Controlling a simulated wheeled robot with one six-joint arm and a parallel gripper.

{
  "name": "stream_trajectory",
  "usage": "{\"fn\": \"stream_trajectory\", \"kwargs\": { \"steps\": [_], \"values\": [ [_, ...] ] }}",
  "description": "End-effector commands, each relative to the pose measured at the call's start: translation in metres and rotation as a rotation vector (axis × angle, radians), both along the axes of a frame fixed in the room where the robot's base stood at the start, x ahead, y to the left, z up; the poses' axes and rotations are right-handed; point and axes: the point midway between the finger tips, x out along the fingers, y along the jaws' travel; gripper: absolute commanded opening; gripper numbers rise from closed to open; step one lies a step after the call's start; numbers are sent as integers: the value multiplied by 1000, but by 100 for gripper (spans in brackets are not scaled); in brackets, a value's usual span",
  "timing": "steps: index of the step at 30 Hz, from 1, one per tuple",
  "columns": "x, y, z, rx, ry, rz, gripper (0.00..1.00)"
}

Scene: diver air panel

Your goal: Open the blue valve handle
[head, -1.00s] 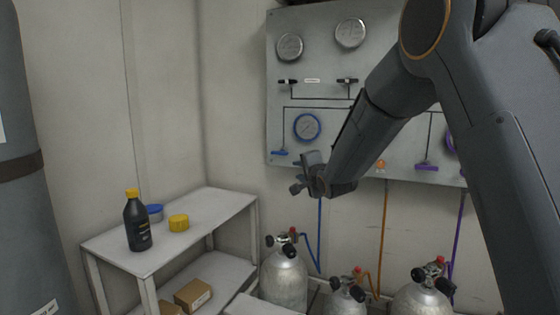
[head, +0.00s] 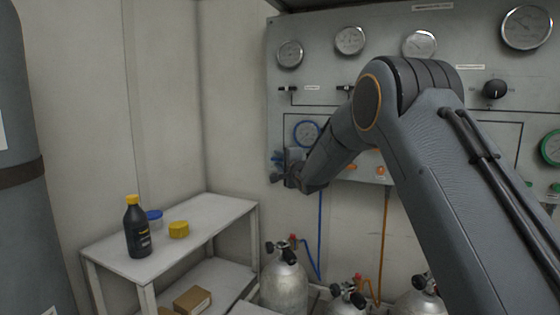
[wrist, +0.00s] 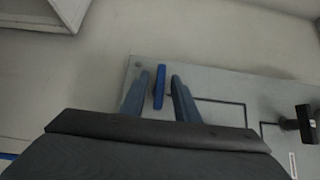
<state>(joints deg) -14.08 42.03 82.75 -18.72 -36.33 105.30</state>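The blue valve handle (wrist: 159,86) is a narrow blue bar near the panel's corner in the wrist view. My gripper (wrist: 158,88) is open, with one finger on each side of the handle and a visible gap to each. Whether the handle lies fully within the depth of the fingers I cannot tell. In the head view my gripper (head: 280,166) is at the panel's lower left corner, below the blue-rimmed gauge (head: 306,133). There the gripper largely covers the handle.
The grey panel (head: 450,30) carries several gauges and black knobs. A black valve (wrist: 300,122) shows at right in the wrist view. Gas cylinders (head: 285,288) stand below.

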Motion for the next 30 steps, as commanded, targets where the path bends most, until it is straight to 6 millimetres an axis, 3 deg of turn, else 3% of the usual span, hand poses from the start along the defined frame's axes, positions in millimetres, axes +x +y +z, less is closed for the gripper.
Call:
{"fn": "stream_trajectory", "kwargs": {
  "steps": [6,12,22,30],
  "values": [
    [0,0,0,0,1,0,28],
    [0,0,0,0,1,0,0],
    [0,0,0,-25,11,0,0],
    [-1,1,3,-158,59,0,0]
  ]
}}
